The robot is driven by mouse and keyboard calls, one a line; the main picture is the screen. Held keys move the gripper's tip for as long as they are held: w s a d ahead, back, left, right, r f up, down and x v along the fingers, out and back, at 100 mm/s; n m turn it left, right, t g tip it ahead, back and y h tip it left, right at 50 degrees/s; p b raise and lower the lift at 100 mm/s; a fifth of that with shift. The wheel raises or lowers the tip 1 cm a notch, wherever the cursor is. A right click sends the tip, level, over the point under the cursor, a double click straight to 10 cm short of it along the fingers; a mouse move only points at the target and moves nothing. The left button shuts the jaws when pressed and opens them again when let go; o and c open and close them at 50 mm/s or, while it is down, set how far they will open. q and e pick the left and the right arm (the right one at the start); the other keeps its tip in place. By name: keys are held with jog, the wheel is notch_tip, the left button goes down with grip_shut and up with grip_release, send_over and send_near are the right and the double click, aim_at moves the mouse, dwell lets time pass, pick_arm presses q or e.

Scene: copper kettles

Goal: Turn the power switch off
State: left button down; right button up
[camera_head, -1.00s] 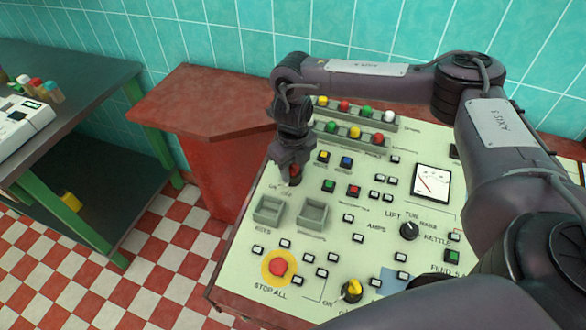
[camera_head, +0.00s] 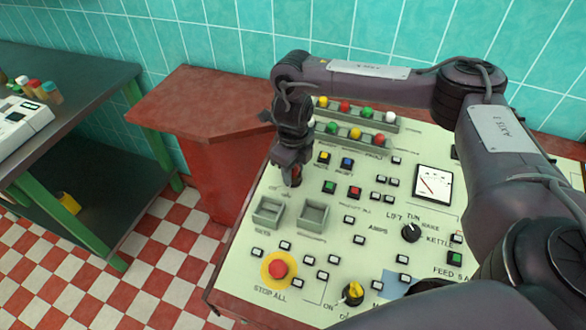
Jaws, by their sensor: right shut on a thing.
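The power switch (camera_head: 297,175) is a small knob with a red part, near the upper left edge of the pale control panel (camera_head: 335,265). My right gripper (camera_head: 293,178) points down over it and is shut on it. The fingers hide most of the switch, and its exact angle cannot be made out. Small lettering beside it is partly covered. My left gripper is not in view.
Two grey trays (camera_head: 268,199) sit just below the switch. A red stop button (camera_head: 278,268) on a yellow disc, a yellow knob (camera_head: 353,291) and a black selector knob (camera_head: 411,232) are nearby. Rows of coloured lamps (camera_head: 355,133) stand behind. A red cabinet (camera_head: 205,150) is at the left.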

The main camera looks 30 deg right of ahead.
jog(key=shift+w, duration=0.1)
jog(key=o, duration=1)
notch_tip(320, 180, up, 8)
jog(key=shift+f+p, duration=0.1)
jog(key=shift+p, duration=0.3)
